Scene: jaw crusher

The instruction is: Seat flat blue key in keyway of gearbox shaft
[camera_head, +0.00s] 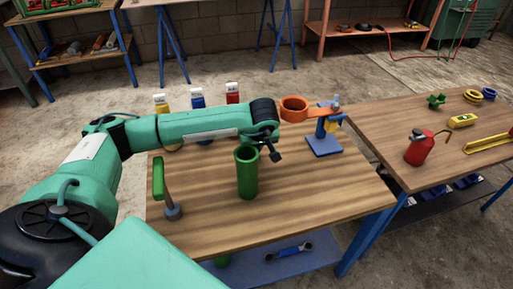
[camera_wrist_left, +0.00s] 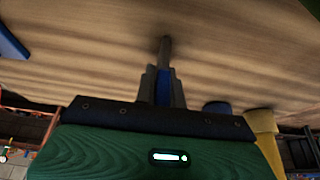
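My left arm reaches in from the left over the wooden table. Its gripper (camera_head: 276,155) is a small dark shape above the tabletop, right of an upright green cylinder (camera_head: 247,175). In the left wrist view the grey fingers of this gripper (camera_wrist_left: 164,85) are close together, with a narrow blue piece (camera_wrist_left: 163,90) between them, apparently the flat blue key. Wood grain fills the view beyond the fingertips. I cannot make out a gearbox shaft or keyway in either view. My right gripper is not in view.
An orange ring (camera_head: 294,107) on an arm joins a blue-based stand (camera_head: 324,146) at the table's back right. Bottles with red (camera_head: 232,93) and blue (camera_head: 197,98) bodies stand behind my arm. The table's front right is clear.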

